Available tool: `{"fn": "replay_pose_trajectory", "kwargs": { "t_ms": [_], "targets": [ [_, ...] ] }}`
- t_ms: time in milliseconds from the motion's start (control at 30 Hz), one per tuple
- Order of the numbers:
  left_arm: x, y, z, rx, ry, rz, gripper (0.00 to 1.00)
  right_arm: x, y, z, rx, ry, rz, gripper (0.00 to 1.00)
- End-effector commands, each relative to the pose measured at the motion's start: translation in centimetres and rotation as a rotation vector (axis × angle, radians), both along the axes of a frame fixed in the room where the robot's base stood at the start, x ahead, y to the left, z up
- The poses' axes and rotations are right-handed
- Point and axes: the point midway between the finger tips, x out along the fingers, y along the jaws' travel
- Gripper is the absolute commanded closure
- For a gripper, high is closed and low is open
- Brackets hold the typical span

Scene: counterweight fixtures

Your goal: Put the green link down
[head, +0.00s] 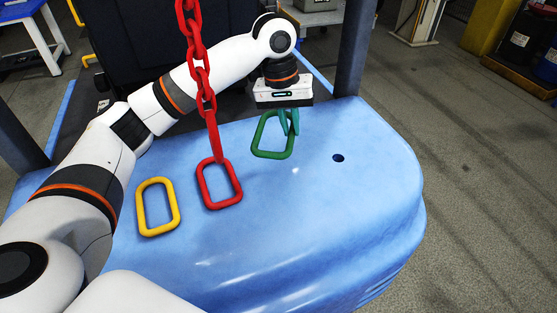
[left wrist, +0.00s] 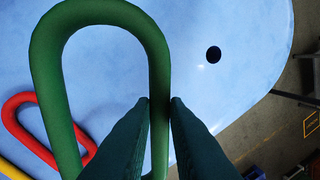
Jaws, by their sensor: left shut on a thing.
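The green link (head: 259,136) is an oblong ring in the head view, at the fingers of my left gripper (head: 290,122). In the left wrist view the green link (left wrist: 47,80) fills the left half. There the fingers of my left gripper (left wrist: 160,105) are shut on its right long side. The link appears held over the blue surface (head: 330,200); I cannot tell whether it touches it. My right gripper is not in view.
A red chain (head: 202,75) hangs down to a red link (head: 237,190) on the blue surface. A yellow link (head: 141,210) lies left of it. A dark round hole (head: 338,158) is right of the green link. Dark posts (head: 355,45) stand at the back. The front right is clear.

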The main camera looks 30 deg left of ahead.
Motion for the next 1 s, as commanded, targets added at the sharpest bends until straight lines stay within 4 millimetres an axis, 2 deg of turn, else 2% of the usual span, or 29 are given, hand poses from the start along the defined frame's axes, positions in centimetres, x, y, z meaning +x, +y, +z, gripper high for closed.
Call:
{"fn": "replay_pose_trajectory", "kwargs": {
  "t_ms": [100,267,533,900,1000],
  "targets": [
    [-0.4,-0.2,0.2,-0.004,-0.001,-0.147,1.0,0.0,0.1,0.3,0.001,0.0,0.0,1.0],
    [-0.6,-0.4,-0.3,-0.008,0.0,-0.254,1.0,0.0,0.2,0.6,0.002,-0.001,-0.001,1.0],
    [-0.8,-0.4,-4.9,-0.008,0.0,-0.268,1.0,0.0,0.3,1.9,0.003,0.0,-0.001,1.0],
    [-0.7,-0.4,-9.2,-0.008,0.0,-0.266,1.0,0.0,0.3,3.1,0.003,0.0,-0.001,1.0],
    [-0.7,-0.4,-9.8,-0.007,-0.003,-0.266,1.0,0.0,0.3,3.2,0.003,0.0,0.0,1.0]
  ]
}}
